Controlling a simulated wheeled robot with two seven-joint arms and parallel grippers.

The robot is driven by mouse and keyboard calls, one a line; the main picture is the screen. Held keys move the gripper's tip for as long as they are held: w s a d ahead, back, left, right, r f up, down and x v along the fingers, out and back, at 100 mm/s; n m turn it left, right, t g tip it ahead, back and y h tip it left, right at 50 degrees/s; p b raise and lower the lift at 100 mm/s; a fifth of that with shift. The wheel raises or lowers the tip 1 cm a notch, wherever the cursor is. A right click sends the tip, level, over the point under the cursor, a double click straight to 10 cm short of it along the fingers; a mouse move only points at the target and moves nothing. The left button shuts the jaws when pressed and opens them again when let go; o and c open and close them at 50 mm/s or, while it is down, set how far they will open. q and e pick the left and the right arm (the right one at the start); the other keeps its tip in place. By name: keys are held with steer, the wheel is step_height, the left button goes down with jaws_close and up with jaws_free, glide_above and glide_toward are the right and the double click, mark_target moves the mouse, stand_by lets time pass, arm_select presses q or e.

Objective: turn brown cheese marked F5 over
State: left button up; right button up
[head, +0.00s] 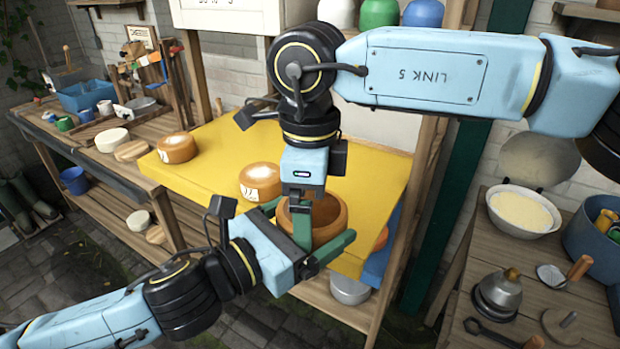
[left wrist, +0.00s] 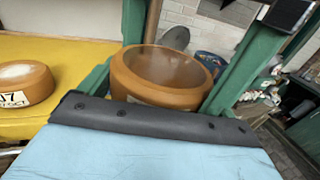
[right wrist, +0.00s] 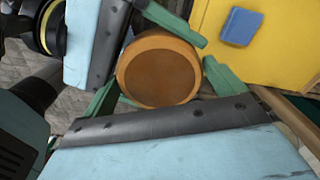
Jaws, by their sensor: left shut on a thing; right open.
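My left gripper (head: 312,222) is shut on a brown round cheese (head: 335,222), with a green finger on each side of it, in front of the yellow shelf. The cheese also shows between the fingers in the left wrist view (left wrist: 160,78), with a darker, recessed-looking face toward the camera. In the right wrist view its round face (right wrist: 158,72) is in front of my open right gripper (right wrist: 165,85). My right gripper comes down from above close to the cheese; I cannot tell whether it touches. No mark shows on the held cheese, so F5 cannot be read.
Two marked brown cheeses, one at the left (head: 176,148) and one nearer (head: 260,181), sit on the yellow shelf cloth (head: 215,140). A blue block (right wrist: 241,25) shows on yellow. A metal pot (head: 349,289) stands below. A table at the right holds a white bowl (head: 522,212) and tools.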

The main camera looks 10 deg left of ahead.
steer(key=shift+f, duration=0.25)
steer(key=c, duration=0.9)
arm_select(q)
steer(key=o, duration=0.8)
steer(key=shift+c, duration=0.2)
arm_select(e)
steer(key=shift+r, duration=0.1)
